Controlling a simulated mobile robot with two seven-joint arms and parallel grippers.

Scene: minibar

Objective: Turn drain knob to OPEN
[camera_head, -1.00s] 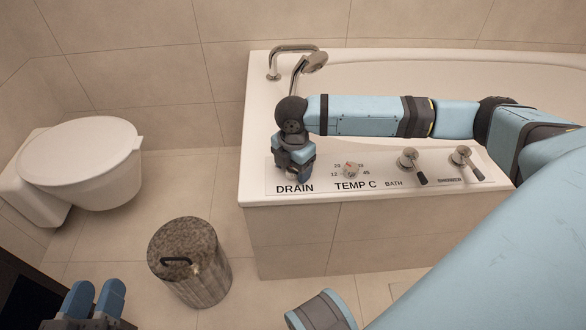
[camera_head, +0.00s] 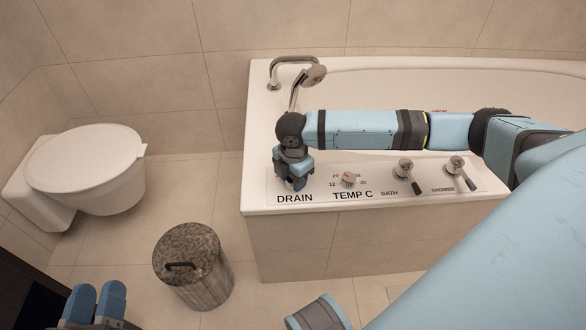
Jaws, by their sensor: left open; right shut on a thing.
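The drain knob sits above the "DRAIN" label (camera_head: 295,199) on the bathtub's control panel (camera_head: 330,197). My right gripper (camera_head: 295,184) points down onto the panel just above that label. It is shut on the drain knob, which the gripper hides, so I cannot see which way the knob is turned. My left gripper (camera_head: 95,302) is open and empty at the bottom left, well away from the tub.
The temperature knob (camera_head: 348,178), bath lever (camera_head: 405,170) and shower lever (camera_head: 458,168) stand to the right on the panel. A tap (camera_head: 293,60) and shower head (camera_head: 316,75) are behind. A bin (camera_head: 193,270) and toilet (camera_head: 85,165) stand left.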

